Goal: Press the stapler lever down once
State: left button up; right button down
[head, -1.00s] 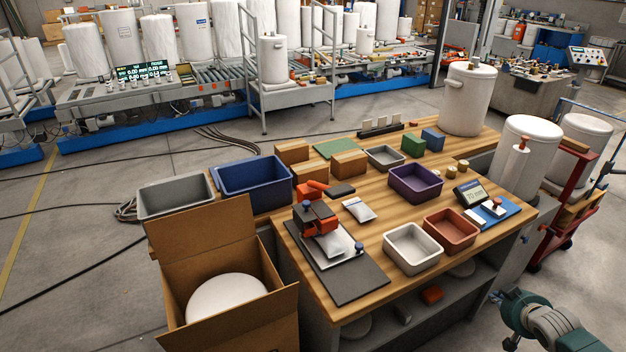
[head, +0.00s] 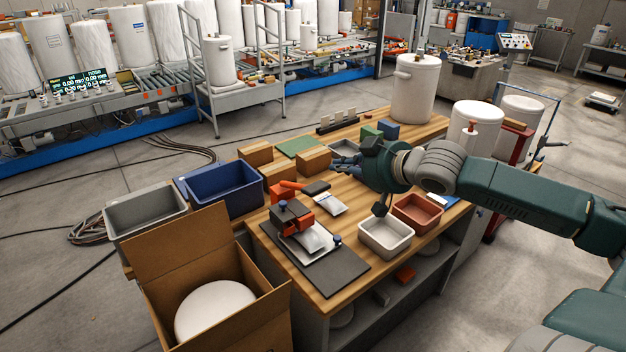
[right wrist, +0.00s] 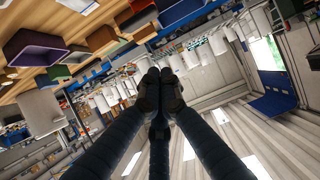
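The orange and dark-grey stapler (head: 293,216) stands on a dark base plate at the table's left front, with a silvery packet (head: 314,239) at its front. Its lever (head: 290,186) is orange with a dark end piece pointing right, raised above the body. My right gripper (head: 338,163) is above the table, behind and to the right of the stapler, clearly apart from it. In the right wrist view its dark fingers (right wrist: 160,84) meet at the tips with nothing seen between them. My left gripper is in neither view.
A blue bin (head: 222,186) and a grey bin (head: 146,212) stand left of the stapler, an open cardboard box (head: 180,262) in front. A white tray (head: 386,238) and rust-red tray (head: 417,212) lie right. Another silvery packet (head: 330,204) lies beside the stapler.

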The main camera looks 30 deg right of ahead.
jog(key=shift+d, duration=0.15)
jog(key=shift+w, duration=0.2)
jog(key=p, duration=0.3)
send_over(319, 188)
notch_tip(319, 188, down, 4)
jog(key=shift+w+r, duration=0.1)
jog(key=shift+r, duration=0.05)
notch_tip(319, 188, down, 3)
jog(key=shift+f+p, duration=0.1)
jog(key=shift+p, duration=0.25)
jog(key=shift+s+f, duration=0.2)
jog(key=shift+f, duration=0.5)
jog(key=shift+f, duration=0.1)
